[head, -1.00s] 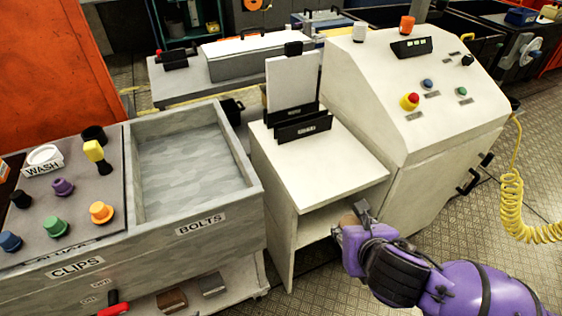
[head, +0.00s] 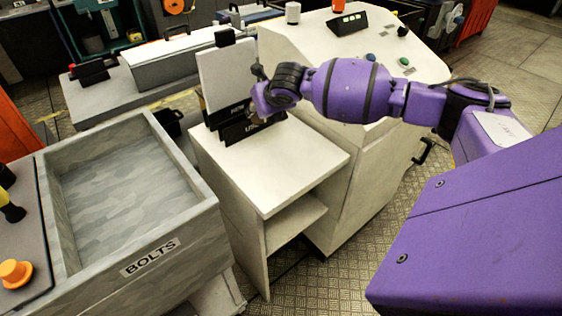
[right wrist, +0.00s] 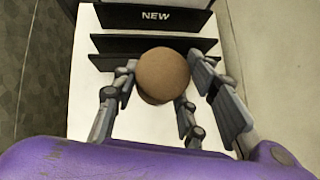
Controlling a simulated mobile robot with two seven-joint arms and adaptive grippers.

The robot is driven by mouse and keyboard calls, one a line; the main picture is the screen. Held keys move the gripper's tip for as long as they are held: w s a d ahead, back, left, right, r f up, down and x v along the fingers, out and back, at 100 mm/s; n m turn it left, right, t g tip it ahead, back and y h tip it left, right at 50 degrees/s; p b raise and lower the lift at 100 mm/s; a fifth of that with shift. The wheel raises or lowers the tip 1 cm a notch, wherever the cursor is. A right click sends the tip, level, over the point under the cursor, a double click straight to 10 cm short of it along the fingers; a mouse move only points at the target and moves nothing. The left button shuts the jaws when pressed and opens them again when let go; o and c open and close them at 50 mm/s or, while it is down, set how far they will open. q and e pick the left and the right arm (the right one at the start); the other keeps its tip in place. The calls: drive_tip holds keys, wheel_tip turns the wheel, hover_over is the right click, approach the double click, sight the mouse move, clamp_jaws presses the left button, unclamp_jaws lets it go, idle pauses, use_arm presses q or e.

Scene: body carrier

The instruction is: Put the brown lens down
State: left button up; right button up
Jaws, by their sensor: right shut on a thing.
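The brown lens (right wrist: 163,70) is a round brown disc in the right wrist view. The fingers of my right gripper (right wrist: 165,88) are closed around it from both sides. It is held over the white top of the small cabinet (head: 290,170), in front of the black slotted holders; one holder (right wrist: 155,18) reads NEW. I cannot tell the gap below the lens. My left gripper is out of view.
A white panel (head: 226,75) stands upright in the holders. The front of the cabinet top is clear. A grey BOLTS tray (head: 190,215) stands to the left. A sloped white console (head: 300,45) with buttons stands behind my right arm.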

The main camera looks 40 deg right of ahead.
drive_tip(key=w+d+r, duration=0.3)
drive_tip(key=r, duration=0.1)
drive_tip(key=shift+m, duration=0.3)
drive_tip(key=s+f+p, duration=0.1)
drive_tip(key=s+f, duration=0.1)
drive_tip(key=s, duration=0.2)
drive_tip(key=s+f, duration=0.3)
drive_tip(key=s, duration=0.1)
drive_tip(key=s+a+f+p, duration=0.1)
drive_tip(key=s+f, duration=0.2)
drive_tip(key=s, duration=0.1)
drive_tip(key=shift+s+p, duration=0.2)
drive_tip(key=shift+p, duration=0.15)
drive_tip(key=shift+s+f+h, duration=0.3)
drive_tip(key=shift+f, duration=0.15)
wheel_tip(320, 180, down, 3)
drive_tip(key=shift+s+f, duration=0.15)
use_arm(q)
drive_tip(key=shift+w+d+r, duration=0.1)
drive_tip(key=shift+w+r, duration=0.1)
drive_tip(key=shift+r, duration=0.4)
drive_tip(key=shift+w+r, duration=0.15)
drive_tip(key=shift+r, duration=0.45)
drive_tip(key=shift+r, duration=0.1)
use_arm(e)
drive_tip(key=shift+f, duration=0.15)
drive_tip(key=o, duration=1.2)
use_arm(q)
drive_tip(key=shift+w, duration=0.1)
